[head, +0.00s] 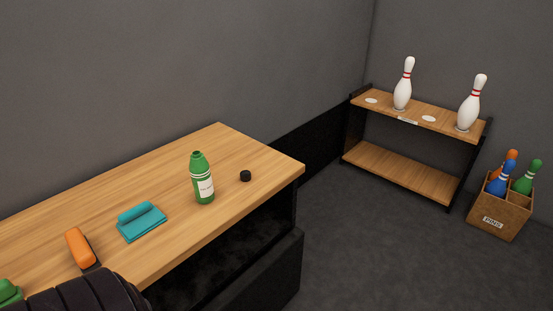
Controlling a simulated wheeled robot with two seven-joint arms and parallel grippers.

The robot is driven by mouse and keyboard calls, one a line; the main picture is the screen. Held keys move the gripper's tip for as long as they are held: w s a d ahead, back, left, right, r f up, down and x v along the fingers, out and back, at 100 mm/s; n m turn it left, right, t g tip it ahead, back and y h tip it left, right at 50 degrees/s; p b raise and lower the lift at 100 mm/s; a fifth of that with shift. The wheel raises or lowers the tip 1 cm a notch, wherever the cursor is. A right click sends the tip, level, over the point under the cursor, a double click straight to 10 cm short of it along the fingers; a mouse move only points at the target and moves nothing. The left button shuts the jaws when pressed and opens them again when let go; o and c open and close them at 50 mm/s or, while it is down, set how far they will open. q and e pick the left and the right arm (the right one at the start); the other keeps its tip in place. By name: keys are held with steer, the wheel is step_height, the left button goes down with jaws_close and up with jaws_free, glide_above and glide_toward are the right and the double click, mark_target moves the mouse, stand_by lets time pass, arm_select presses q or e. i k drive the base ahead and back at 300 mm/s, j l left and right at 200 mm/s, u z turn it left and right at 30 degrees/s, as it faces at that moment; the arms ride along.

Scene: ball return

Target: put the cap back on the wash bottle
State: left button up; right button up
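The wash bottle (204,182) is green with a white label and stands upright on the wooden bench top (230,143). Its neck is open at the top, with no cap on it. A small black cap (245,176) lies on the bench just right of the bottle, apart from it, close to the bench's right end. Neither of my grippers shows in the head view.
A folded teal cloth (142,228) with a rolled piece, an orange-handled tool (79,248) and a green item (10,292) lie left of the bottle. A shelf (390,182) with two white pins and a box of coloured pins (499,213) stand beyond open floor.

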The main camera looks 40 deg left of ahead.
mark_target(199, 169)
steer(key=i+l+u, duration=0.1)
steer(key=i+u, duration=0.4)
steer(key=i+l+u, duration=0.3)
steer(key=i+u, duration=0.2)
steer(key=i+l+u, duration=0.2)
steer(key=u, duration=0.25)
steer(key=i+l+u, duration=0.15)
steer(key=u, duration=0.3)
steer(key=i+l+u, duration=0.1)
steer(key=l+u, duration=0.65)
steer(key=u, duration=0.15)
steer(key=l+u, duration=0.75)
steer(key=l, duration=0.2)
steer(key=k, duration=0.05)
